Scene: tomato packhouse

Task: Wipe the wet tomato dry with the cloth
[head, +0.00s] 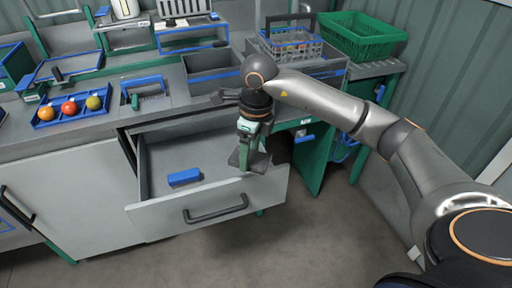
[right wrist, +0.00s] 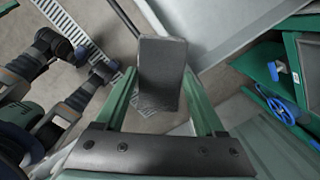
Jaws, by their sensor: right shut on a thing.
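My right gripper (head: 246,152) is shut on a dark grey, flat, rectangular thing that looks like the folded cloth (head: 258,162). It holds it over the right front corner of the open drawer (head: 150,215). In the right wrist view the cloth (right wrist: 161,72) sits between the two green fingers of the gripper (right wrist: 160,88). Three tomatoes lie in a blue tray (head: 60,123) on the bench at left: an orange one (head: 46,114), a red one (head: 69,108) and a yellow-green one (head: 93,103). I cannot tell which is wet. My left gripper is not in view.
A blue block (head: 184,177) lies in the drawer. Grey bins (head: 212,75), a grey basket (head: 290,48) and a green crate (head: 362,36) stand along the back. A blue-edged board with a green-handled tool (head: 146,92) lies right of the tray. The drawer juts out over open floor.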

